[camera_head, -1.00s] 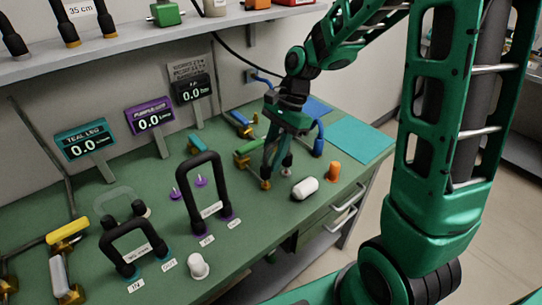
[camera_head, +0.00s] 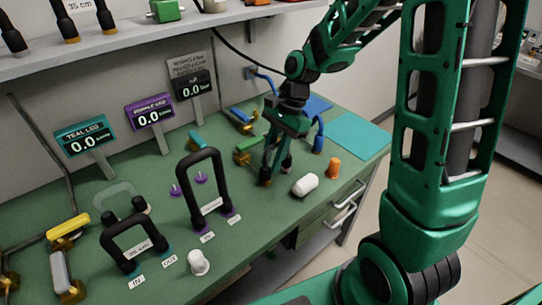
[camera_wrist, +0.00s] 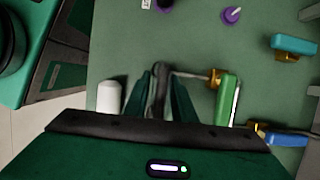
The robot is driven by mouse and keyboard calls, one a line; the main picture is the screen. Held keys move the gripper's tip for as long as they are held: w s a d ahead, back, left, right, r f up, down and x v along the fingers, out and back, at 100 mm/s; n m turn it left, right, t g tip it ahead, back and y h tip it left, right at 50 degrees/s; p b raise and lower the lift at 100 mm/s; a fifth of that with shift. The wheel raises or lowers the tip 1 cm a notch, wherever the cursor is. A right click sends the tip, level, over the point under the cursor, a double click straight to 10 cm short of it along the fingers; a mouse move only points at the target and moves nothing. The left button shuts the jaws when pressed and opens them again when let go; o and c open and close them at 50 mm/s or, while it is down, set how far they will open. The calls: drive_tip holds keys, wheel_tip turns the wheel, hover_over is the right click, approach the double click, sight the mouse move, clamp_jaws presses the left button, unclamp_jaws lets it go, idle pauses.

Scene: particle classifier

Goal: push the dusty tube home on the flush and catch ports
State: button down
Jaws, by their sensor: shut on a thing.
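My gripper (camera_head: 277,158) points down over the right part of the green bench. In the wrist view, its two fingers (camera_wrist: 163,98) are closed on a dark grey tube (camera_wrist: 160,76), which I take to be the dusty tube. In the head view, the tube's dark ends (camera_head: 265,181) show below the fingers, low at the bench top. The flush and catch ports are hidden under the tube ends and fingers, so I cannot tell how far the ends are seated.
A white cap (camera_head: 305,185) and an orange piece (camera_head: 333,168) stand close right of my gripper. A tall black tube arch (camera_head: 212,205) stands to its left. A green-handled valve (camera_head: 249,146) is just behind. A teal mat (camera_head: 361,140) lies clear at right.

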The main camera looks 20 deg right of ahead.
drive_tip(key=shift+f, duration=0.75)
drive_tip(key=c, duration=1.4)
unclamp_jaws()
drive_tip(key=v, duration=1)
drive_tip(key=shift+w+d+r, duration=0.1)
drive_tip(key=shift+w+r, duration=0.05)
drive_tip(key=shift+r, duration=0.2)
drive_tip(key=s+d+n+h, duration=0.2)
drive_tip(key=s+d+n, duration=0.2)
drive_tip(key=s+d, duration=0.3)
drive_tip(key=s+d+n+t+h, duration=0.1)
drive_tip(key=s+d+n, duration=0.3)
drive_tip(key=s, duration=1.3)
drive_tip(key=d, duration=0.4)
drive_tip(key=shift+d+h, duration=0.3)
drive_tip(key=shift+h, duration=0.1)
